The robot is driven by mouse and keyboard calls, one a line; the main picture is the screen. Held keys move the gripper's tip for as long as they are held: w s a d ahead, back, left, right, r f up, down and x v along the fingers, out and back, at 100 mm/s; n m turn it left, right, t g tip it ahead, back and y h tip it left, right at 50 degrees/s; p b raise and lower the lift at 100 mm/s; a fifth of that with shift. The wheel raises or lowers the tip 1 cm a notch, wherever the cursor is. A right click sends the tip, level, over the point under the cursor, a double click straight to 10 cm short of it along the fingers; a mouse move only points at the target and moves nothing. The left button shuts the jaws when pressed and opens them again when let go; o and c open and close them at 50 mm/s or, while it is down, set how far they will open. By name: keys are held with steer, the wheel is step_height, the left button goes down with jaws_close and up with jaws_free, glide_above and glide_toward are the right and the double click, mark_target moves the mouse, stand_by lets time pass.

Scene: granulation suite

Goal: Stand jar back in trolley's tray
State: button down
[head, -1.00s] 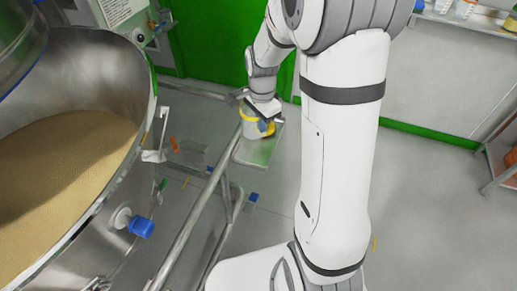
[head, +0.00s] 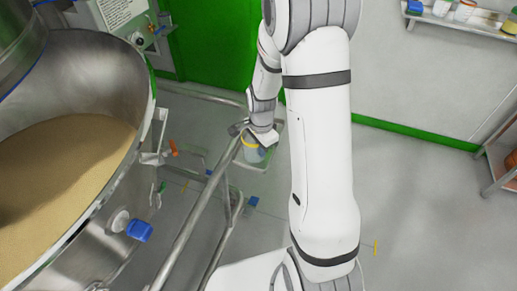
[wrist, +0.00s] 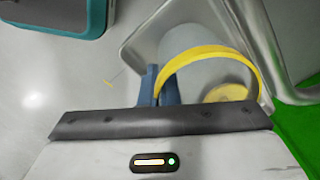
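The jar (head: 251,154) is pale with a yellow rim. It shows below my gripper (head: 262,138), over the trolley's small metal tray (head: 247,188). In the wrist view the jar's open mouth (wrist: 215,52) faces the camera, with something yellow inside. There my gripper's blue fingers (wrist: 160,86) are close together, with the rim's left side between them. The tray's metal edge (wrist: 150,28) runs behind the jar. The jar looks roughly upright in the head view. Its base is hidden, so I cannot tell whether it touches the tray.
The trolley's tubular rail (head: 200,205) runs alongside the tray, and a thick tube shows close by in the wrist view (wrist: 266,50). A large steel vessel of tan powder (head: 140,85) stands left, with a blue-capped port (head: 139,230). Open floor (head: 420,200) lies right.

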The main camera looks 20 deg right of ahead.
steer(key=shift+f, duration=0.15)
steer(key=c, duration=1.7)
jaws_free()
step_height(320, 180, up, 12)
steer(key=shift+r+p, duration=0.1)
steer(key=shift+p, duration=0.4)
steer(key=s+r+n, duration=0.3)
steer(key=s+n, duration=0.1)
steer(key=s, duration=0.1)
steer(key=s+a+r+n+t, duration=0.1)
steer(key=s+r+n, duration=0.2)
steer(key=s+n, duration=0.2)
steer(key=s+a+r+n+t, duration=0.1)
steer(key=s+r+n, duration=0.3)
steer(key=s, duration=0.3)
steer(key=shift+s+a+n, duration=0.1)
steer(key=shift+s+n, duration=0.1)
steer(key=shift+n, duration=0.5)
